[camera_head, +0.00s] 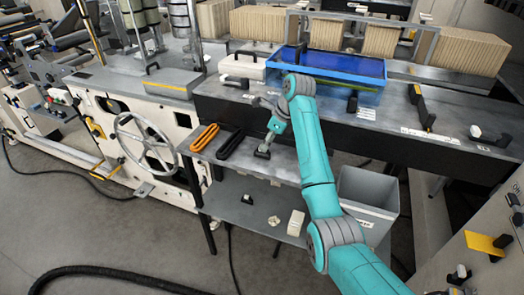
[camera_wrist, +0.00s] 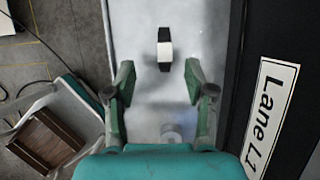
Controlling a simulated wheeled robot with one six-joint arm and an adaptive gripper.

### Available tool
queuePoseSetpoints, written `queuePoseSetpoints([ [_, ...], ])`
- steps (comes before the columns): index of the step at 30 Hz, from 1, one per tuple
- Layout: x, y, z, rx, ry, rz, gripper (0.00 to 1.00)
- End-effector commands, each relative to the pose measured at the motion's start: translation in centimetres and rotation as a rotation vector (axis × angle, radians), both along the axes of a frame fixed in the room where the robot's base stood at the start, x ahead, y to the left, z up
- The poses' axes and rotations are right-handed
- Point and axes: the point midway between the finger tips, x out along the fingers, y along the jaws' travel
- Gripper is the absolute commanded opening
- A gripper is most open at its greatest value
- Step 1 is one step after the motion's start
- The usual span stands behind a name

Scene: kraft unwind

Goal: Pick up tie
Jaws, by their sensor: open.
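A small dark strap-like piece with a white block across its middle (camera_wrist: 165,50), which looks like the tie, lies on the light grey shelf (camera_wrist: 140,16) in the wrist view. My gripper (camera_wrist: 166,80) is open, with its green fingers apart and nothing between them. The piece lies beyond the fingertips, roughly centred between them. In the head view, my gripper (camera_head: 270,135) hangs over the side shelf. A small dark shape (camera_head: 262,153) just below it may be the same piece; my gripper hides part of the area.
An orange loop (camera_head: 205,137) and a black loop (camera_head: 231,145) lie on the shelf to the left. The dark table (camera_head: 420,150) rises along the shelf's back. A grey bin (camera_head: 369,190) stands to the right. A blue clear-sided tray (camera_head: 340,75) sits on the table.

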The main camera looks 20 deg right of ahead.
Motion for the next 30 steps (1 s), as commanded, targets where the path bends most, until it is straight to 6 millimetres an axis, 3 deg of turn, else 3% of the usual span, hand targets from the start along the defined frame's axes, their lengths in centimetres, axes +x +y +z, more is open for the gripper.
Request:
queuePoseSetpoints([
  [5,0.3,0.3,-0.9,-0.001,-0.001,0.000,0.54],
  [15,1.8,1.4,-4.8,-0.001,0.001,0.000,0.54],
  [24,2.0,1.6,-5.3,-0.001,-0.001,0.000,0.54],
  [25,2.0,1.6,-5.3,-0.001,-0.001,0.000,0.52],
  [30,1.9,1.6,-5.3,-0.001,-0.001,0.000,0.10],
])
